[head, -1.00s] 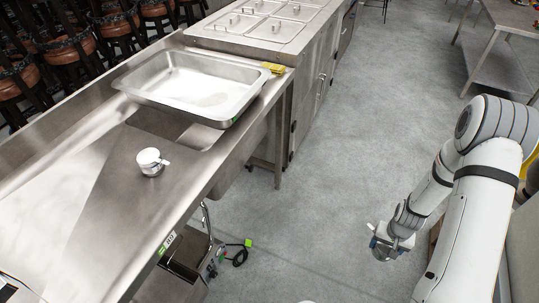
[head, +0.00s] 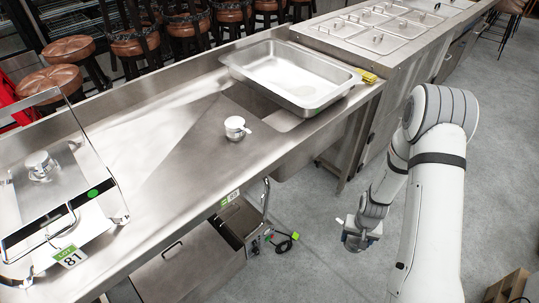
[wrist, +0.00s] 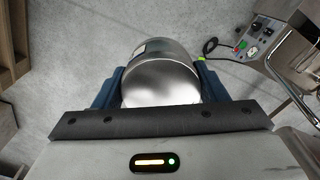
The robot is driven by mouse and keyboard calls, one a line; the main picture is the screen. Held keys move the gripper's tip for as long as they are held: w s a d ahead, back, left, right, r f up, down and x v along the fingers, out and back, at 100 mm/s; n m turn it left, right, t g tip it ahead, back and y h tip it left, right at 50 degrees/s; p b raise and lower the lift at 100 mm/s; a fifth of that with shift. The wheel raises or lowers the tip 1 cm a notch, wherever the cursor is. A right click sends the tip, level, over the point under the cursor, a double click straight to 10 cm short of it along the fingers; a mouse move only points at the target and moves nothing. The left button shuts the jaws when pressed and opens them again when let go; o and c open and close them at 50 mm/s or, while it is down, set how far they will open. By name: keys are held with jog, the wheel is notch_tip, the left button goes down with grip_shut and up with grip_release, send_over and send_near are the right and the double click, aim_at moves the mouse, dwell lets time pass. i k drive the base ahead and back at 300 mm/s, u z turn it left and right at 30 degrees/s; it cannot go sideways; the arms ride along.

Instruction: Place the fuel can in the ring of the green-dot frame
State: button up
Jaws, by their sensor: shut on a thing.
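A silver cylindrical can (wrist: 160,82), which I take as the fuel can, sits between the blue jaws of my gripper in the wrist view. My gripper (head: 360,236) is shut on it, low over the floor to the right of the steel counter in the head view. The can is small and partly hidden there. The green-dot frame (head: 94,193) stands on the counter at the left, with dark bars, wire loops and a tag reading 81. I cannot make out clearly which part is its ring. My gripper is far from it.
A white-topped pot (head: 236,128) stands on the counter (head: 150,150); a similar one shows through or in the frame's panel. A large steel pan (head: 292,76) lies behind, a yellow item (head: 366,76) beside it. A machine with a cable (head: 262,235) stands below the counter's front edge.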

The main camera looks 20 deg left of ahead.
aim_at(63, 221)
jog(key=u, duration=0.05)
jog(key=i, duration=0.2)
jog(key=u, duration=2.5)
